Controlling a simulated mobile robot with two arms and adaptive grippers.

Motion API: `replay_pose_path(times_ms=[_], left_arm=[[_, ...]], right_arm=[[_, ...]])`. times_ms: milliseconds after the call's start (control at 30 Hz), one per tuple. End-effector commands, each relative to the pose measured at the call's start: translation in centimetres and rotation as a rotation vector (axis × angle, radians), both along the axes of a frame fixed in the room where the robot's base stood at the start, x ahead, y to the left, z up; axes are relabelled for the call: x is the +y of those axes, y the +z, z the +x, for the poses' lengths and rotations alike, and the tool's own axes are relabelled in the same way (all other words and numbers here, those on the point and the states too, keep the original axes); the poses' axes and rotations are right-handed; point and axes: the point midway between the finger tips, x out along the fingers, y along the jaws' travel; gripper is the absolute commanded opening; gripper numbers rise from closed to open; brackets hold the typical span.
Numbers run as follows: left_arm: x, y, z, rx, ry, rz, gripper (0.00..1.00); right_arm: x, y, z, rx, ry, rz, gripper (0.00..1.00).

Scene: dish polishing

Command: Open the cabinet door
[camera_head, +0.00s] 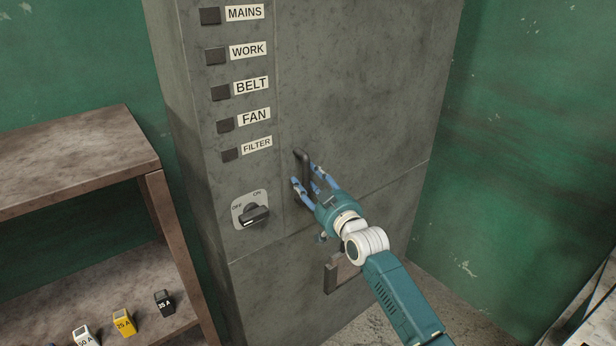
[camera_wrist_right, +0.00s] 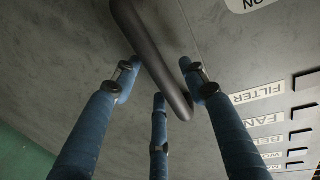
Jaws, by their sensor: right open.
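The grey cabinet (camera_head: 225,180) stands in the middle of the head view. Its upper door (camera_head: 370,90) is shut, flush with the front. A dark upright bar handle (camera_head: 301,158) sits near the door's left edge. My right gripper (camera_head: 305,177) is at this handle with its blue fingers spread open. In the right wrist view the handle (camera_wrist_right: 150,55) runs between the two outer fingers, and the third finger is below its end. The fingers are close around the handle; I cannot tell whether any touches it. My left gripper is not in view.
Left of the door are several labelled dark indicators and a rotary OFF/ON switch (camera_head: 254,214). A lower handle (camera_head: 341,273) sits beneath my right gripper. A brown shelf (camera_head: 75,160) on the left holds black (camera_head: 164,302), yellow (camera_head: 124,322) and white (camera_head: 84,337) fuses.

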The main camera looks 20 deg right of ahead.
Motion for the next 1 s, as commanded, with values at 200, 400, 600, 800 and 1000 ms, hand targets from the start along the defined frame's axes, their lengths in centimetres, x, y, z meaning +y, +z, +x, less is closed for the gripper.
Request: replay_pose_path(times_ms=[200,400,600,800,1000], left_arm=[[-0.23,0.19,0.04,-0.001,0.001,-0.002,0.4],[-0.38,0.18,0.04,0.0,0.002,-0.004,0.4],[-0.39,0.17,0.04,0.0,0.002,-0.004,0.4],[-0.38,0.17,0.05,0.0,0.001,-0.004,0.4],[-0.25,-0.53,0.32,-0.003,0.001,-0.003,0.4]], right_arm=[[0.14,-0.01,0.82,0.0,0.0,0.0,0.43],[0.14,-0.02,0.83,0.0,0.0,0.0,0.43],[0.13,-0.02,0.81,0.0,0.0,0.0,0.07],[0.13,-0.03,0.81,0.0,0.0,0.0,0.0],[-0.07,-0.27,0.62,-0.001,0.011,-0.004,0.0]])
